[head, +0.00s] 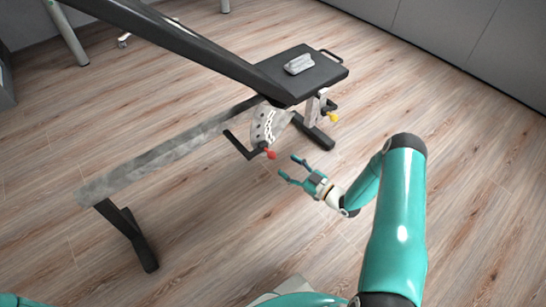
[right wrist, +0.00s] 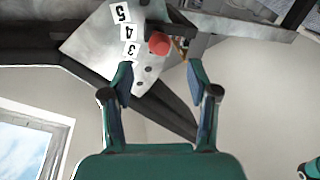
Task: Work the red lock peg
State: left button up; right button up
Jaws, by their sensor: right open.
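The red lock peg (head: 269,154) sits at the lower edge of the bench's grey perforated adjuster plate (head: 262,128). In the right wrist view the red peg (right wrist: 159,43) shows as a round knob against the plate (right wrist: 85,45), beside the number labels 5, 4 and 3 and a few dark holes. My right gripper (head: 287,166) is open and empty, just to the right of and below the peg. In the right wrist view the peg appears beyond the gap between its fingertips (right wrist: 157,75), apart from both. My left gripper is out of view.
The weight bench has a long black backrest (head: 190,48), a grey rail (head: 150,163) and a black seat (head: 310,76) with a grey object (head: 299,64) on it. A yellow knob (head: 334,117) is under the seat. The wood floor right of the bench is clear.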

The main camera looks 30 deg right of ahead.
aim_at(272, 155)
jog(key=b+x, duration=0.1)
jog(key=x, duration=0.7)
jog(key=shift+w+b, duration=0.1)
jog(key=shift+b, duration=0.25)
jog(key=shift+f, duration=0.1)
grip_shut()
